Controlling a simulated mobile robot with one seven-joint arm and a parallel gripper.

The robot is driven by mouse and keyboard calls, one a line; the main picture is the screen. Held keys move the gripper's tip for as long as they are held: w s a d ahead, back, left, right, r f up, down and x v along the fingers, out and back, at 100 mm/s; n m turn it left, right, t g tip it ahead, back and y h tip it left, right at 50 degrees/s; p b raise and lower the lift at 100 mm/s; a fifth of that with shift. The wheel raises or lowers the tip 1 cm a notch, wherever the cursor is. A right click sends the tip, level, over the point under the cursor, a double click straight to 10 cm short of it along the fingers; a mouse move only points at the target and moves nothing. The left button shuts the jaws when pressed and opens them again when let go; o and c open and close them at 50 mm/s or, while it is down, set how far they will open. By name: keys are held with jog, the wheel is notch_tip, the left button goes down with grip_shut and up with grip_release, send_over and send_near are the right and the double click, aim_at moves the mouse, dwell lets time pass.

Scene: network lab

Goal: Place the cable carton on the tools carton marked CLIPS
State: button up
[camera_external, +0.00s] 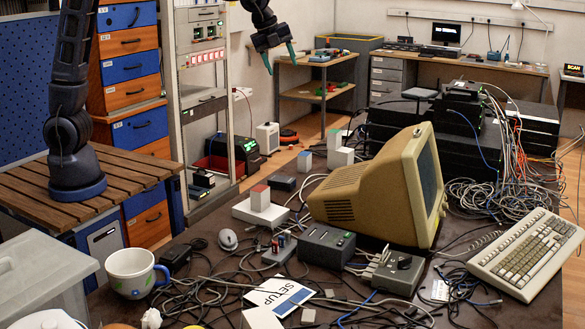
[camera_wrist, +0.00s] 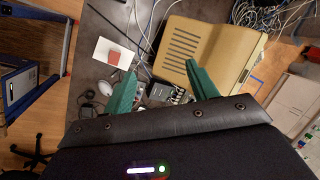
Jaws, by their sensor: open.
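My gripper (camera_external: 281,60) hangs open and empty, high above the desk, in the external view. Its green fingers are spread in the wrist view (camera_wrist: 161,70), with the beige monitor and cables far below. A small white carton with a red top (camera_external: 260,198) stands on a flat white box (camera_external: 243,213) left of the monitor; its red top also shows in the wrist view (camera_wrist: 114,57). Several other small white cartons stand behind the monitor, including a plain-topped one (camera_external: 343,157) and a green-topped one (camera_external: 334,138). I cannot read any label, so I cannot tell which is cable or CLIPS.
The beige monitor (camera_external: 345,193) stands mid-desk, with a keyboard (camera_external: 528,250) at right. Loose cables cover much of the desk. A mug (camera_external: 130,275), mouse (camera_external: 228,240) and dark control box (camera_external: 326,246) stand at the front. Stacked black network gear (camera_external: 447,145) is at back right.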

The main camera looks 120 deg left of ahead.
jog(key=s+d+r+n+t+h, duration=0.1)
jog(key=s+d+r+n, duration=0.15)
jog(key=s+d, duration=0.75)
jog(key=s+d+r+n+t, duration=0.1)
jog(key=s+d+r+n, duration=0.15)
jog(key=s+d, duration=0.75)
jog(key=s+d+f+n+h, duration=0.1)
jog(key=s+d+f+n, duration=0.1)
jog(key=s+d, duration=0.5)
jog(key=s+d+f+n+h, duration=0.1)
jog(key=s+d+f+n, duration=0.2)
jog(key=s+d, duration=0.3)
jog(key=d+f, duration=0.1)
jog(key=d, duration=0.2)
jog(key=shift+s+f, duration=0.25)
jog(key=shift+s, duration=0.15)
